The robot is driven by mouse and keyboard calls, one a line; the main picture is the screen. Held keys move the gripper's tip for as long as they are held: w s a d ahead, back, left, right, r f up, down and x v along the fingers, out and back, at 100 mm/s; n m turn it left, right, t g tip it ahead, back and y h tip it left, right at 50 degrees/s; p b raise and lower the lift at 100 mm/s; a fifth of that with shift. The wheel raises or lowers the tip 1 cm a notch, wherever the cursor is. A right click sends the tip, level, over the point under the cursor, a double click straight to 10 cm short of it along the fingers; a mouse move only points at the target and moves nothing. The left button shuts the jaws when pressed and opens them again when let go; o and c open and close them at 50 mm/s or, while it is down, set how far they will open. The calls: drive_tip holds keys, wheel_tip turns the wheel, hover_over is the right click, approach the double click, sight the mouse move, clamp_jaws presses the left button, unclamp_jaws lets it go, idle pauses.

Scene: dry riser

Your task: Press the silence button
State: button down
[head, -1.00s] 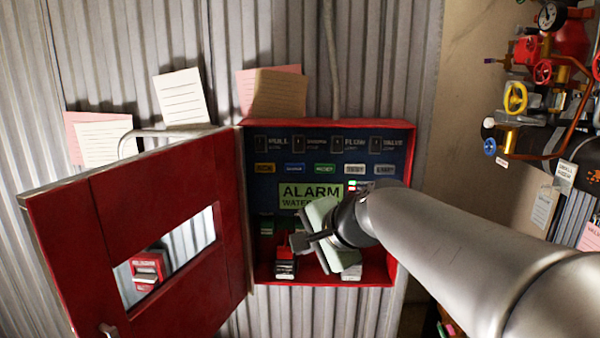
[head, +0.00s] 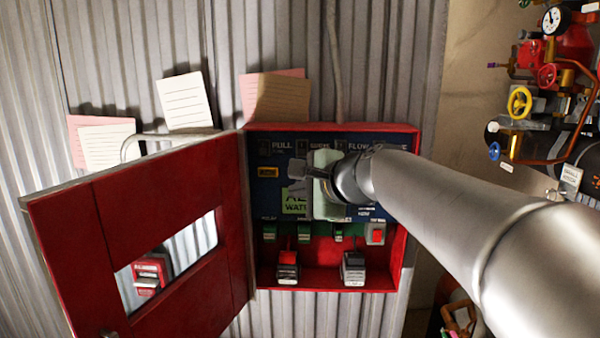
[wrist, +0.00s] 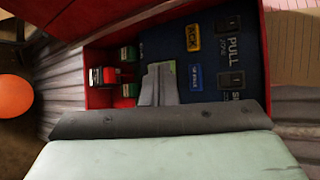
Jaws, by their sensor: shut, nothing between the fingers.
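The red alarm panel (head: 330,128) hangs open on the wall. The blue button (wrist: 196,77), which I take for the silence button, shows in the wrist view with its label partly legible. It sits beside the yellow ACK button (wrist: 193,38). In the head view the blue button is hidden behind my gripper (head: 294,170), while the yellow button (head: 268,171) shows to its left. My gripper is shut and empty. In the wrist view its fingertips (wrist: 162,66) are just left of the blue button; I cannot tell whether they touch the panel.
The panel's red door (head: 70,220) stands open at left. The lit display (head: 296,202) is partly covered by my gripper. Green terminal blocks (head: 269,232) and two batteries (head: 288,268) sit in the lower cabinet. Pipes with a yellow valve wheel (head: 520,101) are at right.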

drive_tip(key=w+p, duration=0.2)
drive_tip(key=w, duration=0.5)
drive_tip(key=shift+w, duration=0.2)
drive_tip(key=shift+w+d, duration=0.1)
drive_tip(key=shift+d, duration=0.05)
idle(1.7)
drive_tip(key=shift+w, duration=0.35)
drive_tip(key=shift+w, duration=0.5)
idle(0.6)
drive_tip(key=shift+s, duration=0.95)
drive_tip(key=s+b, duration=0.2)
drive_tip(key=s, duration=0.3)
idle(0.4)
